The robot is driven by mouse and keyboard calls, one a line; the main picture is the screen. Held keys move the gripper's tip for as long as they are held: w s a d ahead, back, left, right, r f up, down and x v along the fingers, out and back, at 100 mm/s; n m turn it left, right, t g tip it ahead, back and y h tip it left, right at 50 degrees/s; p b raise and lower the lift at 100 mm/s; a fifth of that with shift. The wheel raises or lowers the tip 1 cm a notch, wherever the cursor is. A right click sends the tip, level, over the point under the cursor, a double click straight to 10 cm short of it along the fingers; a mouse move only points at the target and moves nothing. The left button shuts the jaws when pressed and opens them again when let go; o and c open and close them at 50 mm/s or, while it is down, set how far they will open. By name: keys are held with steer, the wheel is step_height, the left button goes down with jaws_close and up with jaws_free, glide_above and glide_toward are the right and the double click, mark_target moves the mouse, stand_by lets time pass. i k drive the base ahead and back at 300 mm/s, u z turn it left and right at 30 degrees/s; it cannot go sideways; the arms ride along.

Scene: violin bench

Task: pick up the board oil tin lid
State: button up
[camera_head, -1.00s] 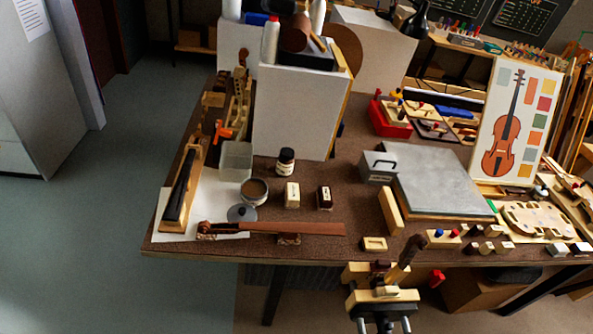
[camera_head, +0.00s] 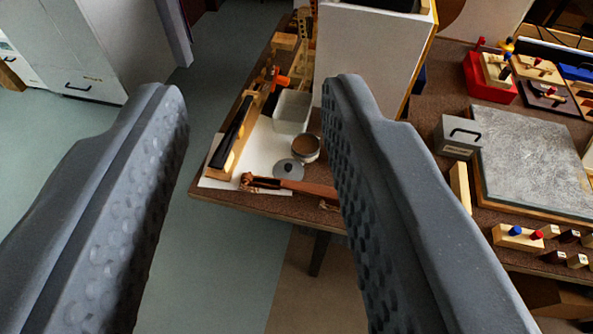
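The board oil tin lid (camera_head: 288,170) is a small grey disc with a dark knob, lying on the bench near its front left corner. The open tin (camera_head: 306,148), with brown contents, stands just behind it to the right. My gripper (camera_head: 255,92) is open and empty, its two dark grey textured fingers wide apart in the foreground. The lid shows between the fingers, farther off and apart from them. The right finger hides part of the bench to the right of the tin.
A violin neck (camera_head: 295,186) lies just in front of the lid. A clear container (camera_head: 292,112) stands behind it, and a dark fingerboard on a wooden block (camera_head: 233,135) is to the left. A tall white box (camera_head: 368,55) rises behind. Floor is clear at left.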

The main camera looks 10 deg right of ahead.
mark_target(292, 169)
steer(key=z, duration=0.1)
steer(key=i, duration=1)
steer(key=u, duration=0.1)
